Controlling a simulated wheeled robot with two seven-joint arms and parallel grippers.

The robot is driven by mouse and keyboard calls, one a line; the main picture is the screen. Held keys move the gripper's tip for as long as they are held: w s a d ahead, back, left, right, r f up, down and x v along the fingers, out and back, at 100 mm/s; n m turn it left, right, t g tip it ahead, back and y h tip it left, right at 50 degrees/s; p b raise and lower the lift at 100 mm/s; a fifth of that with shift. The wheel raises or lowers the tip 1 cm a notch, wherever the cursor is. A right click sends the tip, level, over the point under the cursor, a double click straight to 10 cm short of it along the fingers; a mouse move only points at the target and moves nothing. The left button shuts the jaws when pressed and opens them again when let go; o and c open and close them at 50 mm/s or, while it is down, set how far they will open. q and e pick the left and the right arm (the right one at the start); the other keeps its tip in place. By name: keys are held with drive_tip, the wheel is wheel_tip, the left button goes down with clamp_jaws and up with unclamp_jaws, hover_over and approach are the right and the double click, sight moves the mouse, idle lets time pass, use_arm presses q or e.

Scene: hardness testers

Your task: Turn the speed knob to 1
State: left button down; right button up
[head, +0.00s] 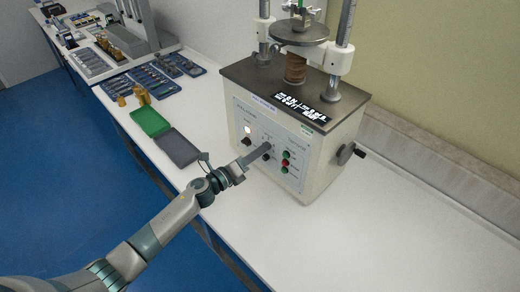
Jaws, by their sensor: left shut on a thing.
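The tester (318,165) is a pale box with a dark top and a light blue front panel. My left gripper (262,150) reaches the middle of this panel from the lower left, its fingers shut on a knob there. I take this as the speed knob; the fingers mostly hide it. Its pointer and scale cannot be read. A black knob (246,142) sits to its left, and a dark knob (266,157) shows just below the fingertips. My right gripper is not in view.
Green and red buttons (285,163) sit right of the fingers. A crank (351,153) sticks out of the tester's right side. An open green case (150,121) with a grey lid (178,149) lies left on the white table (400,245). The table's right part is clear.

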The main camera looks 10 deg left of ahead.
use_arm(q)
drive_tip(key=shift+n, duration=1)
drive_tip(key=c, duration=1.6)
unclamp_jaws()
drive_tip(key=shift+s+a, duration=0.1)
drive_tip(key=shift+b+v, duration=2.6)
drive_tip(key=shift+v, duration=6)
drive_tip(key=shift+n, duration=0.3)
